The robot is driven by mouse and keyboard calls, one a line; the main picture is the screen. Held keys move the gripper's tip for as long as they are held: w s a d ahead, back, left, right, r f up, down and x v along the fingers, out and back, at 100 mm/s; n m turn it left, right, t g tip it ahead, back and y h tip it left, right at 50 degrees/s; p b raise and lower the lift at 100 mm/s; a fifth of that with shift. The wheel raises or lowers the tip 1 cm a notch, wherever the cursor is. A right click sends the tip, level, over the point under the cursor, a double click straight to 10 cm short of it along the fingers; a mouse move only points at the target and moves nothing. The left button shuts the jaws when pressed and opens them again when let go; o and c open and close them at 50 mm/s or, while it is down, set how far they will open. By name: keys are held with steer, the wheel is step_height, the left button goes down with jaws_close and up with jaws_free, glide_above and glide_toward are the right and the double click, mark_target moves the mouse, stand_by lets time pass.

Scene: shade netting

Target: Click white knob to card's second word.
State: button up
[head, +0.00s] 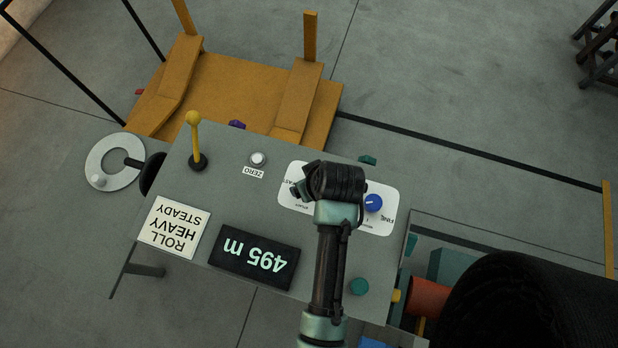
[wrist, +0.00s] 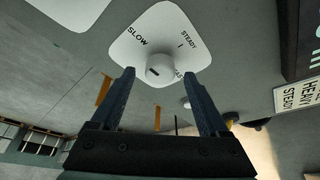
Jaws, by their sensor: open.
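The white knob (wrist: 160,69) sits on a white dial plate (wrist: 142,28) in the wrist view. The plate reads SLOW, STEADY and a partly covered FAST. The knob's dark mark is on its lower left part; which word it points to I cannot tell. My gripper (wrist: 158,75) is open, its fingers on either side of the knob; contact is not clear. In the head view my gripper (head: 302,190) hides the knob. The card (head: 174,226) reads ROLL, HEAVY, STEADY, upside down there; it also shows partly in the wrist view (wrist: 299,95).
A handwheel (head: 116,162) juts out left.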

steer(key=shift+w+a+f, duration=0.1)
steer(key=shift+w+f, duration=0.1)
steer(key=shift+f, duration=0.35)
jaws_close()
